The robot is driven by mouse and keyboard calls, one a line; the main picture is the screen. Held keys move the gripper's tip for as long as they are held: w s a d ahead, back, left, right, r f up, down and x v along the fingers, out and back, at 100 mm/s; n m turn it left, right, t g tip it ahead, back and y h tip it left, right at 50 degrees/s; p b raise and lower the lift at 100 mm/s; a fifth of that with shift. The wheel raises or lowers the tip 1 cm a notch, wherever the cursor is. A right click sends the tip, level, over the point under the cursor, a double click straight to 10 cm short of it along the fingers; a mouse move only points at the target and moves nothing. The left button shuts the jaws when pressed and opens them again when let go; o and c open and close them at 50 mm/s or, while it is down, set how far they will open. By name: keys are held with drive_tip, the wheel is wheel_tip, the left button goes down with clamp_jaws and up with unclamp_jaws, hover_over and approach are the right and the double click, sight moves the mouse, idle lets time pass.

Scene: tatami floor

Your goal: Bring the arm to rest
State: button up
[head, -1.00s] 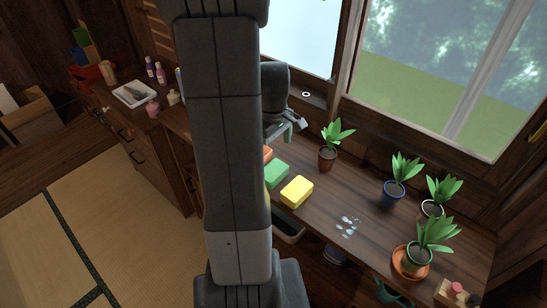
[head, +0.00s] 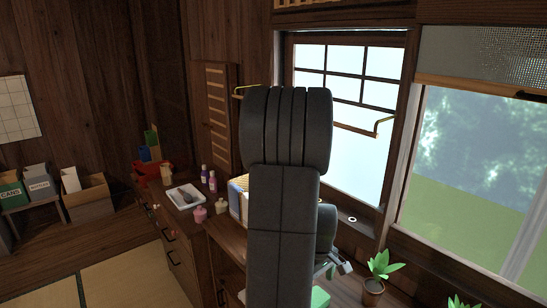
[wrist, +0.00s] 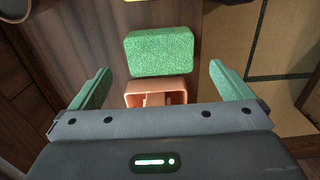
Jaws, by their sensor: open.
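My gripper (wrist: 160,70) is open in the wrist view, with green-padded fingers wide apart and nothing between them. Beyond the fingers lies a green sponge-like block (wrist: 160,52), with an orange open box-like thing (wrist: 130,93) nearer and partly hidden by my gripper body. In the head view my arm rises through the middle of the picture. Only part of my gripper (head: 333,266) shows to the right of the arm, above the wooden counter (head: 345,291). The green block (head: 320,298) shows just below it.
A potted plant (head: 374,283) stands right of my gripper. The window (head: 340,120) is behind. Left of the arm are bottles (head: 212,181), a white tray (head: 184,196) and a red container (head: 150,172). Labelled bins (head: 38,184) stand at far left. Open tatami (head: 130,283) lies at lower left.

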wheel_tip(320, 180, down, 7)
drive_tip(key=shift+r, duration=1)
drive_tip(key=shift+f, duration=0.1)
